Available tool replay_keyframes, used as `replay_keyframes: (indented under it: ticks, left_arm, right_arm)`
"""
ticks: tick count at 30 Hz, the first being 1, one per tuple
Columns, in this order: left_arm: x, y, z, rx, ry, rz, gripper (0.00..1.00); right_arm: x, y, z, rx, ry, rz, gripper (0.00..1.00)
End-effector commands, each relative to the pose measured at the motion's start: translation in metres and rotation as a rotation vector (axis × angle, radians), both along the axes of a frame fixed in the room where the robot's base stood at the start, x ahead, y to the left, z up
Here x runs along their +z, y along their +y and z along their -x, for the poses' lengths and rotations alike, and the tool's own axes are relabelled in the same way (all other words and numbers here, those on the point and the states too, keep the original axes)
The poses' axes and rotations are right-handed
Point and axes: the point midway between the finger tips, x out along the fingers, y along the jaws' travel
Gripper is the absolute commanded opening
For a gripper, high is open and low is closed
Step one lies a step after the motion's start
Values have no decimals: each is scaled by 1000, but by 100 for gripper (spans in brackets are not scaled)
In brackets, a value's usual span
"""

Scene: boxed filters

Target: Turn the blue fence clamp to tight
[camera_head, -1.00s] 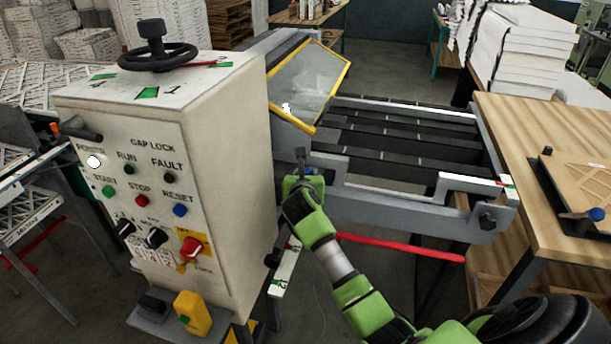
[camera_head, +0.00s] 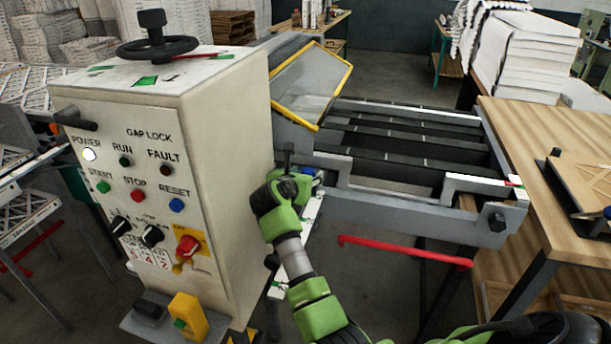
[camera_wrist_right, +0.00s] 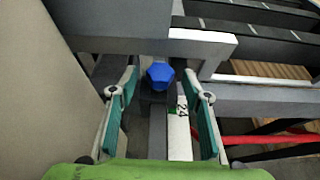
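The blue fence clamp (camera_head: 308,171) shows as a small blue knob at the near left corner of the machine's slatted bed. In the right wrist view it is a blue faceted knob (camera_wrist_right: 160,75) beside a scale strip with green marks. My right gripper (camera_head: 297,170) is close to it, beside the control cabinet. In the wrist view my right gripper (camera_wrist_right: 163,98) is open, with its fingers left and right of the knob and apart from it. The clamp is partly hidden by the gripper in the head view. My left gripper is not in view.
The control cabinet (camera_head: 225,130) stands close left of my right gripper. A red bar (camera_head: 405,252) juts out below the bed's grey frame (camera_head: 400,210). A yellow-edged clear guard (camera_head: 308,85) rises behind. A wooden table (camera_head: 535,150) stands at right.

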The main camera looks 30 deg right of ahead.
Motion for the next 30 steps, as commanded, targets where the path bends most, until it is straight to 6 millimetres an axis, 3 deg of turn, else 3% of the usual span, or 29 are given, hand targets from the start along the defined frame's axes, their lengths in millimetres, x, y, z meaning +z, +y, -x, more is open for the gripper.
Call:
replay_keyframes:
  ticks: [10, 21, 30]
  left_arm:
    - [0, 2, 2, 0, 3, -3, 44]
    - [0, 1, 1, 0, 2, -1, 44]
    - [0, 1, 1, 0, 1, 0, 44]
  right_arm:
    - [9, 0, -1, 0, -2, -1, 44]
    - [77, 1, -1, 0, -5, -3, 44]
    - [100, 0, 0, 0, 0, 0, 44]
